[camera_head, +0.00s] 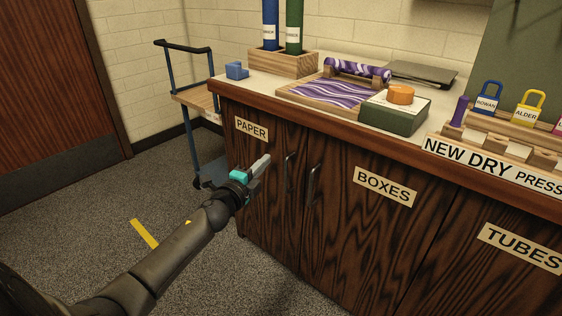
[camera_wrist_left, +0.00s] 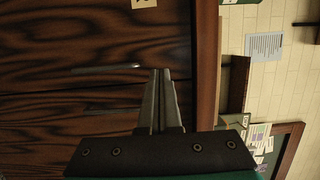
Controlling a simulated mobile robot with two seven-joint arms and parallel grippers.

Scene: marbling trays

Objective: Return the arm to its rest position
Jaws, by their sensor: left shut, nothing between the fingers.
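My left arm comes in from the lower left in the head view. Its gripper (camera_head: 262,163) is shut and empty, in front of the dark wood cabinet, near the door below the PAPER label (camera_head: 251,130). The left wrist view shows the two fingers (camera_wrist_left: 163,75) together with nothing between them, against the dark wood front. The gripper appears below the countertop level, close to the metal door handles (camera_head: 289,172); I cannot tell the exact gap. My right gripper is not in view.
The countertop (camera_head: 258,89) holds a marbled purple tray (camera_head: 290,92), a dark green box (camera_head: 394,113) with an orange round piece (camera_head: 401,94), a blue block (camera_head: 236,70) and padlocks. A blue-framed cart (camera_head: 191,120) stands left of the cabinet. The floor at left is clear.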

